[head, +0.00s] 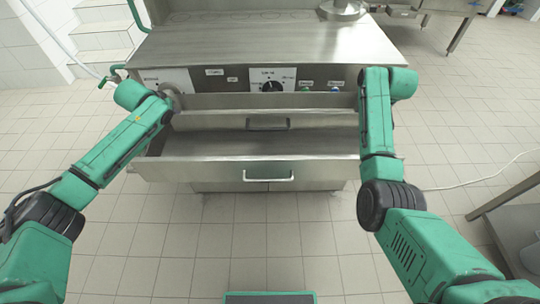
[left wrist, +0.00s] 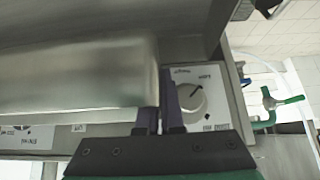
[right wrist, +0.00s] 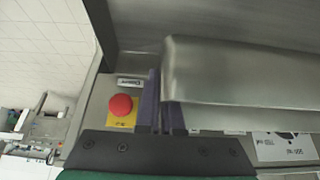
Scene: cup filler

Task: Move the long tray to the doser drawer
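The long tray (head: 265,101) is a shiny steel trough, held level across the front of the machine between my two arms. It also shows in the left wrist view (left wrist: 80,75) and the right wrist view (right wrist: 235,75). My left gripper (left wrist: 160,108) is shut on its left end, and my right gripper (right wrist: 160,105) is shut on its right end. In the head view my arms largely hide both fingertips. A steel drawer (head: 200,172) with a light handle stands pulled out below the tray. I cannot tell whether the tray touches it.
The control panel (head: 232,78) with a black knob is just behind the tray. A dark handle (head: 268,124) sits below the tray, and a steel worktop (head: 250,40) lies above. A red button (right wrist: 121,105) is beside my right gripper. The tiled floor in front is clear.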

